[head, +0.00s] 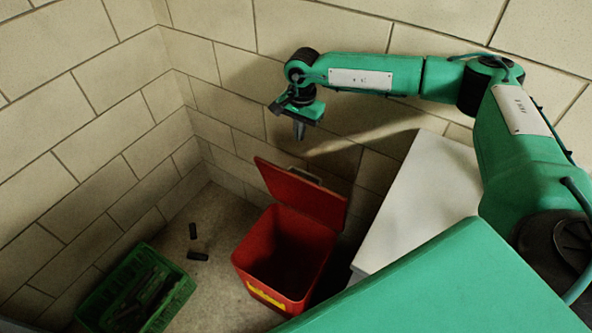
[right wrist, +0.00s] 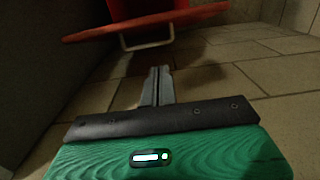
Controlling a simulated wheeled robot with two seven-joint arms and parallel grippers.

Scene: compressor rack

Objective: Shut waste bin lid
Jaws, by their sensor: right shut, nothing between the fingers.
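The red waste bin (head: 285,255) stands on the floor near the wall corner, with a yellow label low on its front. Its red lid (head: 301,193) is open, tilted up at the back, and a metal handle (head: 304,175) sits at the lid's upper edge. My right gripper (head: 299,133) is above and behind the lid, pointing down, apart from it, shut and empty. In the right wrist view, the shut fingers (right wrist: 158,75) point toward the lid (right wrist: 150,24) and its handle (right wrist: 147,39), with a gap between. My left gripper is not in view.
A green crate (head: 180,298) with dark items stands left of the bin. Two small dark cylinders (head: 197,256) lie on the floor between them. A white-topped cabinet (head: 425,195) stands close on the bin's right. Block walls (head: 130,150) enclose the corner.

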